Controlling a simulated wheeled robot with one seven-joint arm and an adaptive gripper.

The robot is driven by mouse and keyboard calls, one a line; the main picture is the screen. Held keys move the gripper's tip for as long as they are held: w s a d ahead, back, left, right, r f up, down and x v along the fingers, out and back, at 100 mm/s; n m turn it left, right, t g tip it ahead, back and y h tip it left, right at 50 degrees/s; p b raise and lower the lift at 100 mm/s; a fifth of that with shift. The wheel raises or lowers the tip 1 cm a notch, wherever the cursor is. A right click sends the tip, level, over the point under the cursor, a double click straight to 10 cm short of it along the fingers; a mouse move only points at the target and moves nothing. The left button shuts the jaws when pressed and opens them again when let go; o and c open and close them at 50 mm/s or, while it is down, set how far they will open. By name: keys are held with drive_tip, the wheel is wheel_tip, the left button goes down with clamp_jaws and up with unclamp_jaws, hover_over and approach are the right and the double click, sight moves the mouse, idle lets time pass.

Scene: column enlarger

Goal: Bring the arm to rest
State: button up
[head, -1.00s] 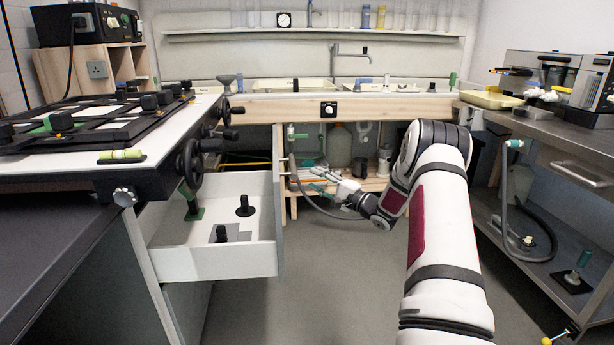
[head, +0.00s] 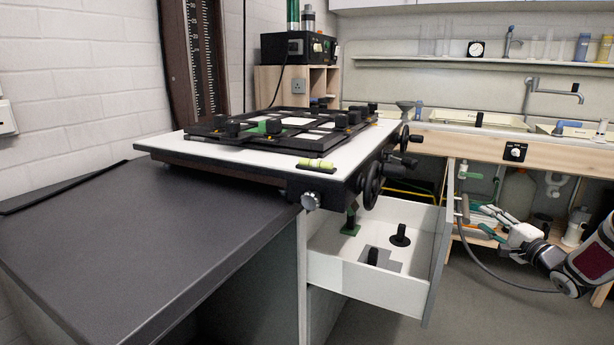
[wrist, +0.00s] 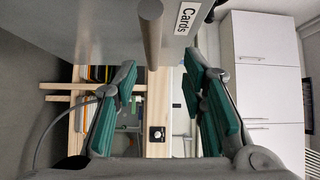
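My gripper (head: 487,218) is at the right of the head view, just right of the open drawer (head: 372,285). In the wrist view my gripper (wrist: 158,95) has its two green-padded fingers wide apart, with nothing held between them. The grey drawer front (wrist: 90,35) with a "Cards" label and a round bar handle (wrist: 151,30) is close ahead of the fingers. The handle lies between the finger lines in the picture; I see no finger touching it. My arm bends in from the right edge of the head view, mostly cut off.
The drawer holds black-knobbed pieces (head: 400,236) and a green stand (head: 351,222). Above it is the white baseboard (head: 225,152) with a handwheel (head: 371,186). A dark worktop (head: 150,225) fills the left. A wooden sink bench (head: 465,143) stands behind. Some floor is clear below the drawer.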

drive_tip(key=w+a+r+n+g+h, duration=0.2)
drive_tip(key=a+r+h, duration=0.15)
drive_tip(key=r, duration=0.35)
drive_tip(key=s+a+r+n+g+h, duration=0.4)
drive_tip(key=s+a+r+g, duration=0.25)
drive_tip(key=s+a, duration=0.65)
drive_tip(key=s+a+f+n+g+y, duration=0.1)
drive_tip(key=s+a+f+n+g, duration=0.15)
drive_tip(key=s+a, duration=0.75)
drive_tip(key=s+a+f+n+g+y, duration=0.1)
drive_tip(key=s+a+n+g+y, duration=0.2)
drive_tip(key=s, duration=1.5)
drive_tip(key=s+a+f+n+g, duration=0.1)
drive_tip(key=s+a+n+g, duration=0.4)
drive_tip(key=s, duration=0.9)
wheel_tip(320, 180, up, 27)
drive_tip(key=t+p, duration=0.5)
drive_tip(key=p, duration=2)
drive_tip(key=shift+a+m, duration=0.3)
drive_tip(key=shift+m, duration=0.15)
